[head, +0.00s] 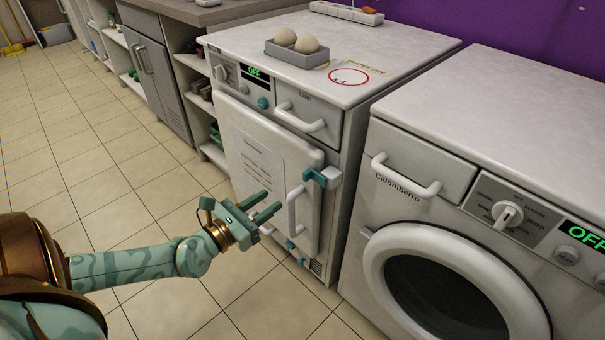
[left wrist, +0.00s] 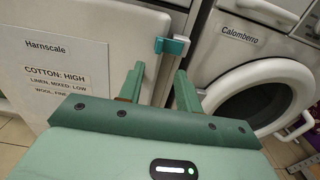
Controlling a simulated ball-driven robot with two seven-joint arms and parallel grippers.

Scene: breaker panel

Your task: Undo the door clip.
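The teal door clip (head: 316,178) sits at the upper right edge of the white appliance door (head: 235,140), beside the upright door handle (head: 293,212). In the left wrist view the clip (left wrist: 172,46) shows beyond the fingertips, with a pale metal bracket beside it. My left gripper (head: 268,203) is open and empty, in front of the door and to the left of and below the clip. Its two green fingers (left wrist: 158,80) stand apart in the left wrist view, and neither appears to touch the clip. My right gripper is not in view.
A white washing machine (head: 480,110) with a round door stands close on the right. A grey tray (head: 297,58) with two round pale items is on top of the clipped appliance. Shelves and a grey cabinet (head: 155,75) stand to the left. The tiled floor in front is clear.

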